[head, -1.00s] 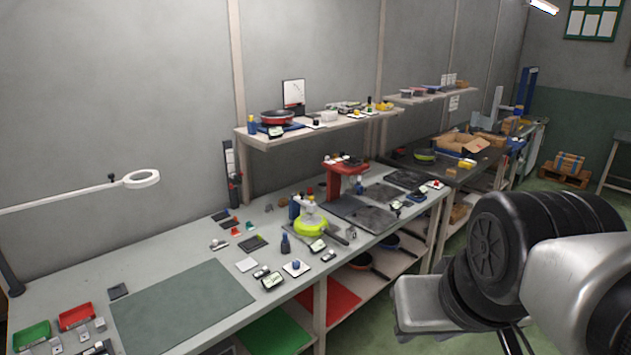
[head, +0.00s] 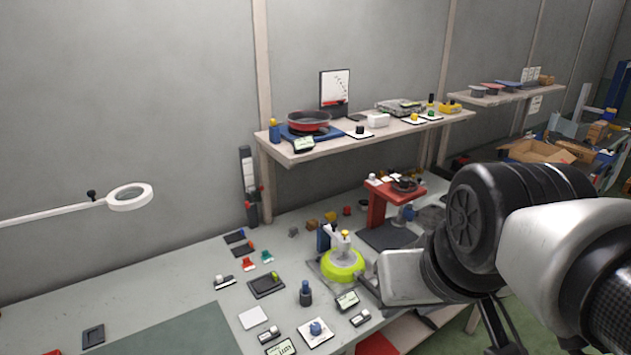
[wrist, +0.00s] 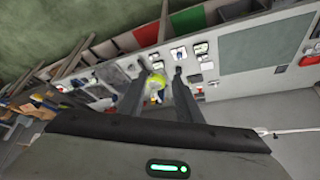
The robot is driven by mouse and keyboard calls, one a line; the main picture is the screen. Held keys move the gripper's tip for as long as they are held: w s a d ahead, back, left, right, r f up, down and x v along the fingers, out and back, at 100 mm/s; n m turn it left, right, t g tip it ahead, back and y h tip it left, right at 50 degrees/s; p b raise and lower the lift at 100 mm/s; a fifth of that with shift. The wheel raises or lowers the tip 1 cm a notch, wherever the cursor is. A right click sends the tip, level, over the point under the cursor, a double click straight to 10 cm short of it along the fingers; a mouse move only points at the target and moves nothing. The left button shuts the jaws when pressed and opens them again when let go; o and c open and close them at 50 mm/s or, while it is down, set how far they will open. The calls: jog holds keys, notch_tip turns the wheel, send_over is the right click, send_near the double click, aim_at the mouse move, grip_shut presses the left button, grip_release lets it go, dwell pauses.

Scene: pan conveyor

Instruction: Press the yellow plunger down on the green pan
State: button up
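The green pan (head: 342,265) sits on the bench under a small press stand (head: 325,240) in the head view. A small yellow plunger (head: 345,235) stands upright above the pan's middle. The pan's handle side is partly hidden by my arm. In the wrist view, the green pan (wrist: 158,80) shows small between the two fingers, some distance beyond them. My gripper (wrist: 159,76) is open, with its dark fingers spread and nothing between them.
A red press stand (head: 380,205) stands behind and right of the pan. A shelf (head: 310,153) with a red pan (head: 309,122) overhangs the bench's back. Small devices and a blue-topped bottle (head: 305,293) lie in front. The green mat (head: 170,335) at left is clear.

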jog(key=shift+w, duration=0.35)
jog(key=shift+s, duration=0.1)
jog(key=shift+c, duration=1.1)
grip_shut()
dwell(0.4)
